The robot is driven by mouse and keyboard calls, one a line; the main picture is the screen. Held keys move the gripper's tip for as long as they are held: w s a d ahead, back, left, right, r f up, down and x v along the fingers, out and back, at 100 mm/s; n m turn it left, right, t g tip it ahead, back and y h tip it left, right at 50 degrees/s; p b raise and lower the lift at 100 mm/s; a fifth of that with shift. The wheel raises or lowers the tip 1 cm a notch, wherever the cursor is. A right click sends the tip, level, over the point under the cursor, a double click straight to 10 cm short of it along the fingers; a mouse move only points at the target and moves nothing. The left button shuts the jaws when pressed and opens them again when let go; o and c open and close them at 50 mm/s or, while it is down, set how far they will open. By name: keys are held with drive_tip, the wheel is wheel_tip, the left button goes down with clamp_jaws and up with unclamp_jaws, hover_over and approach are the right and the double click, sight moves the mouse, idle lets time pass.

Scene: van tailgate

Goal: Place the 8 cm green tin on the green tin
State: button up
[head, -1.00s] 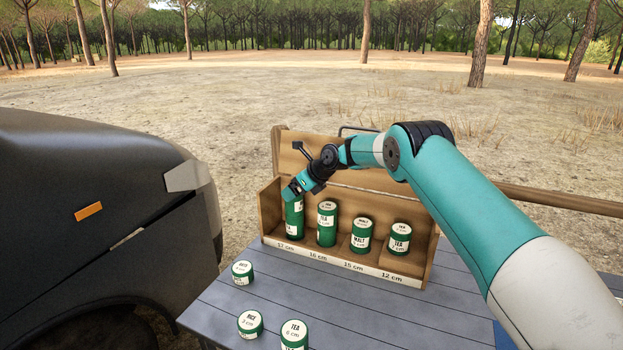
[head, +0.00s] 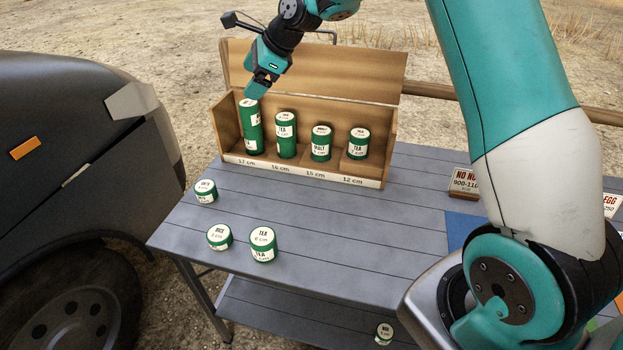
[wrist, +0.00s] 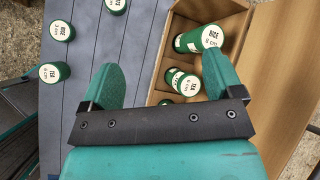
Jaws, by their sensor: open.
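Several green tins with white labels stand in a wooden box (head: 233,127) on the table. In the 17 cm compartment a tall green stack (head: 251,126), seemingly one tin upon another, stands roughly upright. Its upper tin (wrist: 208,38) shows in the wrist view, its label too small to read surely. My gripper (head: 254,93) is just above the stack in the head view. In the wrist view my gripper (wrist: 160,62) is open, with nothing between its fingers.
Three short tins stand on the table's left part: a small one (head: 205,191), a 3 cm one (head: 219,237) and a 6 cm one (head: 263,245). Another tin (head: 384,334) sits low down on the lower shelf. The table front centre is clear.

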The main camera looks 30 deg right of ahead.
drive_tip(key=s+a+r+n+g, duration=0.25)
drive_tip(key=s+a+n, duration=0.25)
drive_tip(key=s+n, duration=0.5)
drive_tip(key=s+a+r+n+g, duration=0.1)
drive_tip(key=s+a+r+n, duration=0.4)
drive_tip(key=s, duration=0.8)
drive_tip(key=s+f+n+g, duration=0.1)
drive_tip(key=s+f+n, duration=0.1)
drive_tip(key=s+n, duration=0.4)
drive_tip(key=s+d+f+n+g+h, duration=0.1)
drive_tip(key=s+f+n, duration=0.1)
drive_tip(key=s+n, duration=0.5)
drive_tip(key=s, duration=0.5)
drive_tip(key=shift+s+f, duration=0.2)
drive_tip(key=shift+s, duration=0.05)
